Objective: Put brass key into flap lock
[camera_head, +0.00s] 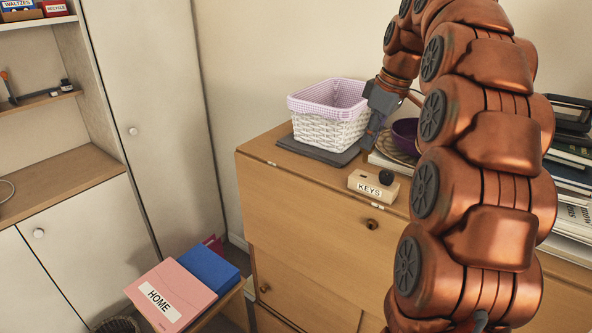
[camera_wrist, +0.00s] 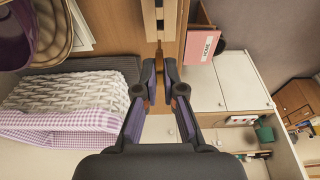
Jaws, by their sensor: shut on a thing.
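My gripper (camera_wrist: 159,66) points toward the bureau in the wrist view, its fingertips close together with a thin tan sliver between them. I take this to be the brass key (camera_wrist: 159,50), though it is mostly hidden by the fingers. In the head view my gripper (camera_head: 368,143) is above the bureau top, beside the basket and behind the key block. The flap lock (camera_head: 372,224) is a small round brass fitting high on the bureau's front flap, below the block, with nothing in it that I can make out. My gripper is apart from it.
A wooden block labelled KEYS (camera_head: 362,189) with a dark rounded piece on it sits at the bureau's (camera_head: 300,205) front edge. A white wicker basket (camera_head: 325,130) on a grey mat, a purple bowl (camera_head: 405,132) and stacked books (camera_head: 570,190) crowd the top. The HOME folder (camera_head: 172,292) lies lower left.

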